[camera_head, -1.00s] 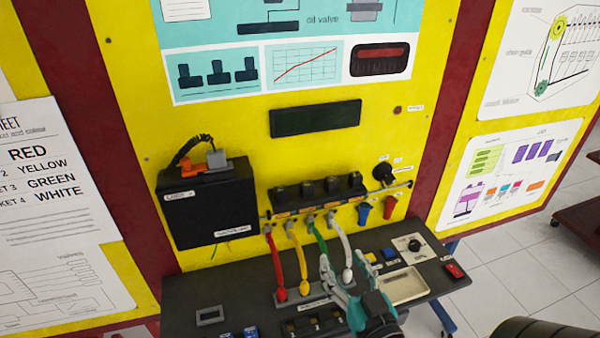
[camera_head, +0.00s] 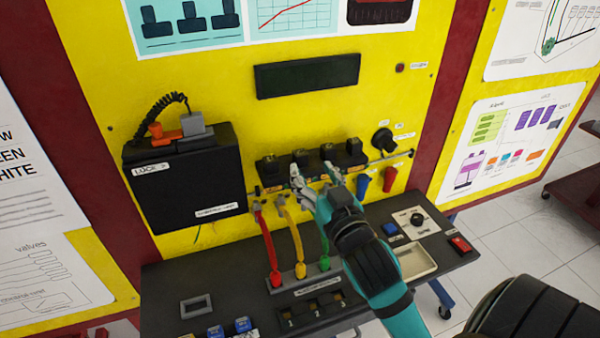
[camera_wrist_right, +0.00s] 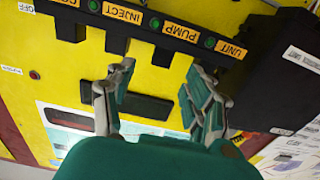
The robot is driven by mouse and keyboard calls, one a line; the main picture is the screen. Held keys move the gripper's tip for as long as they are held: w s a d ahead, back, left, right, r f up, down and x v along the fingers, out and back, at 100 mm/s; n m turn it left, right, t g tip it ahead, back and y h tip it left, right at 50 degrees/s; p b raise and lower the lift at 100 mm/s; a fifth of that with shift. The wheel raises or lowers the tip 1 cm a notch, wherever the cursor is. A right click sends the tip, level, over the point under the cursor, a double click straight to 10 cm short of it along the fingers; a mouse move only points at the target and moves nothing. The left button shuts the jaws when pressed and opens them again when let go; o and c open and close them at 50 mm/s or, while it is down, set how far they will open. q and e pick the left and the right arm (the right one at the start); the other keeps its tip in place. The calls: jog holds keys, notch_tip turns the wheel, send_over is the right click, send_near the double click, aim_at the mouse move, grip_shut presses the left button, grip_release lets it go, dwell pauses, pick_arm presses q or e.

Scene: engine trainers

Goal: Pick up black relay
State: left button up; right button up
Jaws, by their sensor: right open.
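Several black relays stand in a row on the rail of the yellow panel, among them one at the left end (camera_head: 268,167), one in the middle (camera_head: 327,153) and one at the right end (camera_head: 354,148). My right gripper (camera_head: 314,174) is open, with its fingers just in front of the middle of the row. In the right wrist view, the gripper (camera_wrist_right: 155,82) has its fingers apart, and a black relay (camera_wrist_right: 162,56) shows beyond the gap between them. I see no clear contact. The fingers and arm partly hide the rail. My left gripper is not in view.
A black box (camera_head: 185,190) stands left of the relays. Red (camera_head: 267,245) and yellow (camera_head: 294,240) cables run down to the dark desk (camera_head: 170,285). A black knob (camera_head: 382,140) and blue and red connectors are right of the gripper.

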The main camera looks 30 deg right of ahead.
aim_at(301, 153)
jog(key=shift+x, duration=0.95)
jog(key=p+x, duration=0.1)
jog(key=x, duration=0.1)
jog(key=r+p+x, duration=0.1)
jog(key=p+x, duration=0.1)
jog(key=shift+w, duration=0.45)
jog(key=shift+w+f, duration=0.15)
jog(key=shift+w, duration=0.1)
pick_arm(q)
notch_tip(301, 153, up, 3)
pick_arm(e)
jog(key=shift+c, duration=0.3)
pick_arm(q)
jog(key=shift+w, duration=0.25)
pick_arm(e)
grip_shut()
